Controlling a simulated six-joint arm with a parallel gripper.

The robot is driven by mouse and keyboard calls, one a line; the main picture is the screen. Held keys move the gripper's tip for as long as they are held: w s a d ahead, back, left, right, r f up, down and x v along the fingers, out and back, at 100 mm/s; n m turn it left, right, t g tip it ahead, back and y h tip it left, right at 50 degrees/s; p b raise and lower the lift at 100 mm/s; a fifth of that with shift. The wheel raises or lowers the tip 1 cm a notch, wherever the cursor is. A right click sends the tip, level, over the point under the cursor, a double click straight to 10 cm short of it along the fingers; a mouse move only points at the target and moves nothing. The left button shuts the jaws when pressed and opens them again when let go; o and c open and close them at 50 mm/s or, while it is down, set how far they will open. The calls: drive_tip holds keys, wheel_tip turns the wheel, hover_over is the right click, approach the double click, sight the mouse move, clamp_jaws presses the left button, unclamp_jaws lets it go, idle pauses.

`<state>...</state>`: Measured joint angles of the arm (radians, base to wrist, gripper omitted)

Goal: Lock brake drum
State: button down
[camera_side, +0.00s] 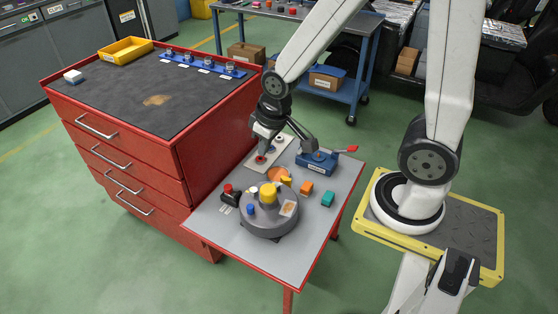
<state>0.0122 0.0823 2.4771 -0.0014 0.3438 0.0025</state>
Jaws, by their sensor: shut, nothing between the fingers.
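A grey round drum (268,224) sits on the small grey-topped table in the side view. It carries a yellow knob (268,193), a small blue peg (251,210) and a tan patch. I take it to be the brake drum. My gripper (262,155) is shut and empty, pointing down behind the drum, over a beige plate (257,166) with a red round part under the fingertips. I cannot tell whether the fingertips touch that red part.
Small orange (306,188) and teal (328,199) blocks lie right of the drum. A black block with a red button (228,191) is at its left. A red drawer cabinet (130,130) stands beside the table. The table's front right is clear.

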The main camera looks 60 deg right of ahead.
drive_tip(key=w+d+f, duration=0.1)
drive_tip(key=w+f, duration=0.1)
drive_tip(key=w, duration=0.4)
drive_tip(key=w+d+f, duration=0.2)
drive_tip(key=w, duration=0.3)
drive_tip(key=m, duration=0.2)
hover_over(232, 192)
drive_tip(key=w+a, duration=0.1)
drive_tip(key=a, duration=0.2)
drive_tip(key=s+f+x, duration=0.1)
drive_tip(key=s+x, duration=0.2)
drive_tip(key=x, duration=0.9)
drive_tip(key=w+d+f, duration=0.2)
drive_tip(key=f, duration=0.3)
drive_tip(key=w+d+f+t, duration=0.1)
drive_tip(key=f, duration=0.4)
drive_tip(key=shift+w+d+h, duration=0.35)
drive_tip(key=shift+w+h, duration=0.05)
drive_tip(key=shift+f, duration=0.25)
drive_tip(key=shift+x, duration=4.9)
drive_tip(key=shift+s, duration=0.1)
drive_tip(key=shift+s, duration=0.2)
drive_tip(key=shift+s+a+r, duration=0.1)
drive_tip(key=shift+s+a, duration=0.1)
drive_tip(key=shift+s, duration=0.6)
drive_tip(key=shift+s+a, duration=0.2)
drive_tip(key=shift+s, duration=0.6)
